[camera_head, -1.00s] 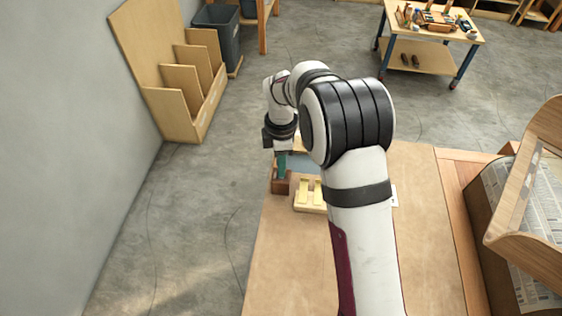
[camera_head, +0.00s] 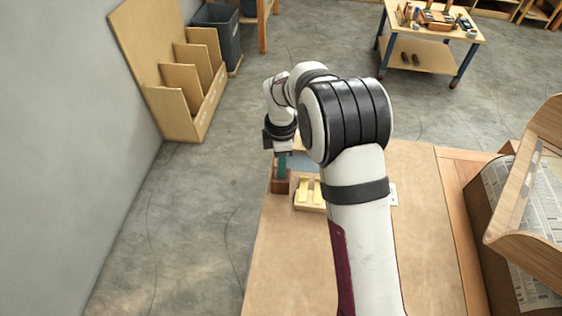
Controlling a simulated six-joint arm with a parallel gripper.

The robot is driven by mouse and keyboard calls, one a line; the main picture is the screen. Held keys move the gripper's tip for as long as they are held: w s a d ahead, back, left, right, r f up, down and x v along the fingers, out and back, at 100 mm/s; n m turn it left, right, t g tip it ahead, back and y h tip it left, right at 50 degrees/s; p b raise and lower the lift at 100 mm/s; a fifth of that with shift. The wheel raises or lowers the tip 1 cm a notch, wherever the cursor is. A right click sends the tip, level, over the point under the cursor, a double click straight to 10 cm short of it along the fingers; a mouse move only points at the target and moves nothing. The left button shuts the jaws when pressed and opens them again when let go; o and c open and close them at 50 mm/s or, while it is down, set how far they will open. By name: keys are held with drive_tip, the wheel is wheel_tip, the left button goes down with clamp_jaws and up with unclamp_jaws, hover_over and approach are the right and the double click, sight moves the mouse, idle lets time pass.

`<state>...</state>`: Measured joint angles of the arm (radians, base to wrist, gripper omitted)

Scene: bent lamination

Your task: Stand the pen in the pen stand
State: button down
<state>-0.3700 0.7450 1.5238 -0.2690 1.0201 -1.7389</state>
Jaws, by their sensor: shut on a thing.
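A small brown open-topped box, which looks like the pen stand (camera_head: 281,186), stands at the far left edge of the table. My gripper (camera_head: 283,154) is directly above it, pointing down, small in the picture. A green upright piece, which looks like the pen (camera_head: 282,166), runs from the gripper down to the box. My gripper is shut on it. The lower end of the pen is hidden by the box wall, and I cannot tell whether it touches the bottom. The fingertips are too small to make out clearly.
A pale wooden holder with yellow pieces (camera_head: 310,192) stands just right of the box. A grey-blue flat surface (camera_head: 300,161) shows behind, partly covered by my arm. A curved wooden piece (camera_head: 535,190) stands at the right. The front left of the table (camera_head: 290,265) is clear.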

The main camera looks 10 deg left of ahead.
drive_tip(key=shift+f, duration=0.25)
idle(0.4)
drive_tip(key=shift+c, duration=2.3)
unclamp_jaws()
drive_tip(key=shift+r, duration=3)
